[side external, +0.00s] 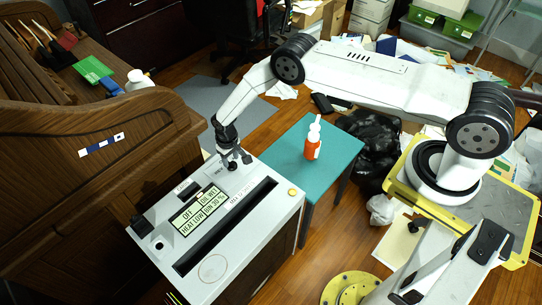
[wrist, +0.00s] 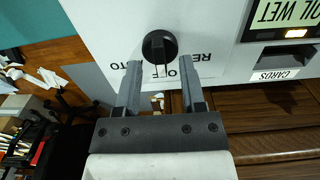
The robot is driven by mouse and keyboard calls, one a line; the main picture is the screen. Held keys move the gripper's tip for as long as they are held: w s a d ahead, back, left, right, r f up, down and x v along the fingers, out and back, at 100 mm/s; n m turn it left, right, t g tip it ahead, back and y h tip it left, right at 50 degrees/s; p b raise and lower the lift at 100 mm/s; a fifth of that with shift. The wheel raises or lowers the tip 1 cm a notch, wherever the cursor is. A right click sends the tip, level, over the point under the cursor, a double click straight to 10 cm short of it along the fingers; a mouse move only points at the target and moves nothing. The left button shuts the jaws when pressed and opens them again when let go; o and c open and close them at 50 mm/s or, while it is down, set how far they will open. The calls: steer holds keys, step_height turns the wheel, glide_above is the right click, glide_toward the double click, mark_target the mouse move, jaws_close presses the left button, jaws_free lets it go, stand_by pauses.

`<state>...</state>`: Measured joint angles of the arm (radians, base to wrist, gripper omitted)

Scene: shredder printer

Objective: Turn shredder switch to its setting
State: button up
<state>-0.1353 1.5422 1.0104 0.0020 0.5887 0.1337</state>
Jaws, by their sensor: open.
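The shredder (side external: 255,230) is a white cabinet with a long dark slot in its top. Its switch (wrist: 160,47) is a round black knob with a pale pointer line, and the letters "RE", "OFF" and "TO" are partly readable beside it in the wrist view. My gripper (wrist: 162,68) is open, with its two grey fingers on either side of the knob's near edge and nothing seen between them but the knob and panel. In the side view my gripper (side external: 232,163) is low over the shredder's far corner and hides most of the knob. Contact cannot be told.
A display panel (side external: 201,209) reads "OFF", "OIL WET" and "HEAT LOW". A teal table (side external: 335,158) with an orange bottle (side external: 313,142) stands right of the shredder. A wooden desk (side external: 110,150) stands close on the left. A black bag (side external: 372,140) lies beyond the table.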

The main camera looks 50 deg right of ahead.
steer(key=shift+f, duration=0.6)
jaws_close()
steer(key=shift+n, duration=0.5)
steer(key=n, duration=1.1)
stand_by(0.3)
